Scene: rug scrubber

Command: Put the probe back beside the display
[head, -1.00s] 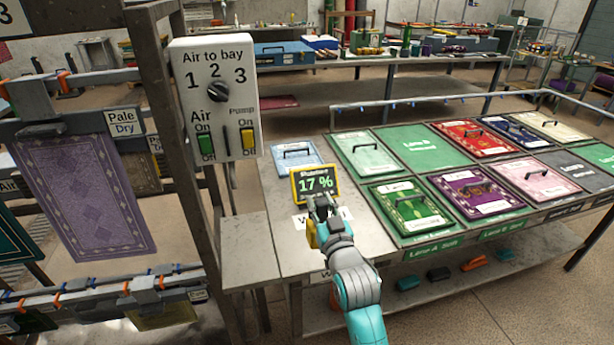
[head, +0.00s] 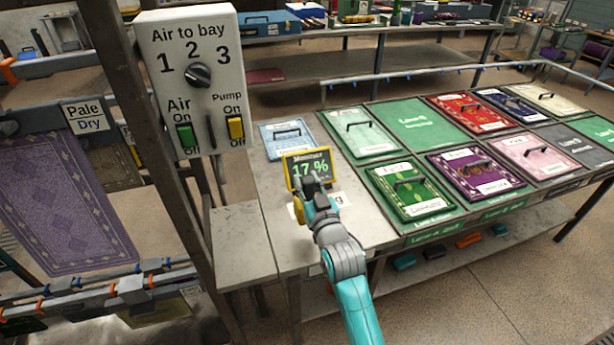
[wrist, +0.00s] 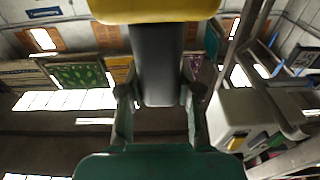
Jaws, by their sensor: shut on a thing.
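The display (head: 308,168) is a small dark screen in a yellow frame, reading 17 % in green. It stands at the left end of the grey table. My gripper (head: 311,186) is in front of the display's lower edge, partly covering it. The gripper is shut on the probe, whose yellow part (head: 298,212) shows at its left side. In the wrist view the probe's dark grey body (wrist: 158,65) sits between the fingers, with a broad yellow end (wrist: 155,9) at the top. Whether the probe touches the table is hidden.
A white label (head: 338,199) lies partly behind my gripper. A light blue sample board (head: 286,136) lies behind the display, and green boards (head: 408,193) lie to the right. The air control box (head: 193,80) stands at left. Bare table (head: 272,240) shows left of my gripper.

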